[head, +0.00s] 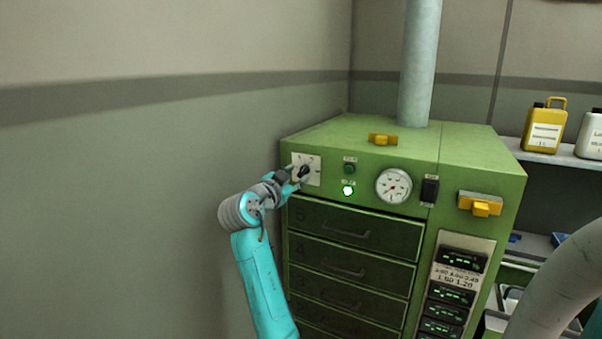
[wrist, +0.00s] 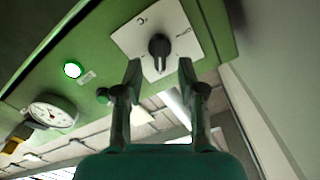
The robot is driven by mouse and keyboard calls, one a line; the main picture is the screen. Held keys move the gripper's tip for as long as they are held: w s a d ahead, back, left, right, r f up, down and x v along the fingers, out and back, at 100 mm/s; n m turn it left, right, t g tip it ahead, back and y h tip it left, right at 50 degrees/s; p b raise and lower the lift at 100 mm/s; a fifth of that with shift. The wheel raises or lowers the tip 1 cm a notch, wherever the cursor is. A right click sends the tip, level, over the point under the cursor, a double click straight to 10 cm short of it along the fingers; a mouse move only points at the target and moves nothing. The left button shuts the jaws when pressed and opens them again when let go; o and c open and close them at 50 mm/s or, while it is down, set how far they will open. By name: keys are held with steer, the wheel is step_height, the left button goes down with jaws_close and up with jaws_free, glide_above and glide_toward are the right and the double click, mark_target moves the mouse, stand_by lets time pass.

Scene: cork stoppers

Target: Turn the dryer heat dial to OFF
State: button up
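The heat dial is a black knob (wrist: 159,47) on a white square plate (wrist: 178,22) with dark markings too small to read. In the head view the plate (head: 314,170) sits at the upper left of the green dryer's front (head: 330,140), and the knob (head: 304,171) is partly hidden by my gripper. My gripper (wrist: 158,68) is open in the wrist view, with one finger on each side below the knob. The fingers appear apart from the knob. In the head view my gripper (head: 293,176) is at the plate's left side.
A lit green lamp (head: 348,190), a gauge (head: 393,186) and a black switch (head: 430,190) are right of the dial. Drawers (head: 355,228) lie below. A wall (head: 180,150) stands to the left. A yellow jug (head: 543,128) is on a shelf at right.

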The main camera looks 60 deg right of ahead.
mark_target(302, 171)
steer(key=shift+w+d, duration=0.15)
steer(key=shift+d, duration=1.75)
steer(key=shift+c, duration=0.2)
jaws_close()
